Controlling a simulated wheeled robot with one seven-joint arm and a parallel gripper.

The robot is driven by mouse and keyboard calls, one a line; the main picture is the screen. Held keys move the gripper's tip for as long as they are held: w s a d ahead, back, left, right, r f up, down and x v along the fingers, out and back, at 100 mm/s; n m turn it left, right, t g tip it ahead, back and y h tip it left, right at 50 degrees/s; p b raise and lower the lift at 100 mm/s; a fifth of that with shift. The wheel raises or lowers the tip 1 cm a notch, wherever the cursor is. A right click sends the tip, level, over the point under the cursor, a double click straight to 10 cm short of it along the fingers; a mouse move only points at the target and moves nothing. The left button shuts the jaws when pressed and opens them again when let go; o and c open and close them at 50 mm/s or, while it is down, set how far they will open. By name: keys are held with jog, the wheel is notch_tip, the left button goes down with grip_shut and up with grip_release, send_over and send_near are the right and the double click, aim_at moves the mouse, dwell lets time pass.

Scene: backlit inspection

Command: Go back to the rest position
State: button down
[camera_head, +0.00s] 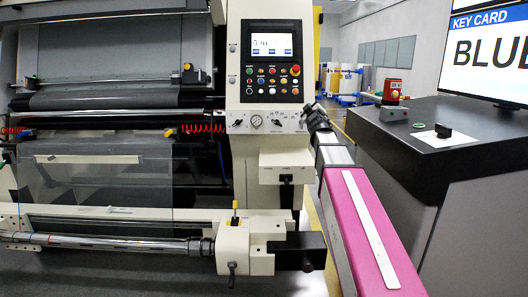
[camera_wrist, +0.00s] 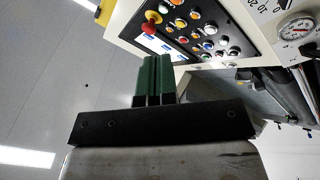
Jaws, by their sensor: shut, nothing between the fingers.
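My gripper (camera_head: 316,115) is at the far end of my arm in the head view, in front of the machine's gauge strip. In the wrist view, the green fingers of my gripper (camera_wrist: 153,78) are together with nothing between them. They point up toward the control panel (camera_wrist: 190,25). The panel also shows in the head view (camera_head: 272,68), above my gripper. It has a small screen and several coloured buttons. I cannot tell the exact gap between the fingertips and the machine.
The roller machine (camera_head: 110,130) fills the left, with a clear guard (camera_head: 95,185) in front. A dark-topped console (camera_head: 440,125) stands close to the right of my arm, carrying a red button box (camera_head: 392,90) and a monitor (camera_head: 488,45) reading "KEY CARD BLUE", cut off at the edge.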

jog(key=s+d+f+m+g+h, duration=0.1)
jog(key=s+f+m+g, duration=0.2)
jog(key=f, duration=0.8)
jog(key=s+d+f+m+g+h, duration=0.15)
jog(key=s+f+g, duration=0.25)
jog(key=f, duration=0.6)
jog(key=s+d+f+m+g+h, duration=0.1)
jog(key=s+f+m+g, duration=0.25)
jog(key=f, duration=0.75)
jog(key=s+a+f+g+y, duration=0.1)
jog(key=s+f+g, duration=0.4)
jog(key=s+f, duration=0.5)
jog(key=s+a+f+m+g+y, duration=0.1)
jog(key=s+a+f+g+y, duration=0.1)
jog(key=s+f, duration=0.8)
jog(key=s+a+g, duration=0.1)
jog(key=s+g, duration=0.1)
jog(key=s, duration=0.1)
jog(key=shift+a+m+g, duration=0.3)
jog(key=shift+a+g, duration=0.05)
jog(key=shift+a, duration=0.05)
jog(key=shift+s, duration=0.1)
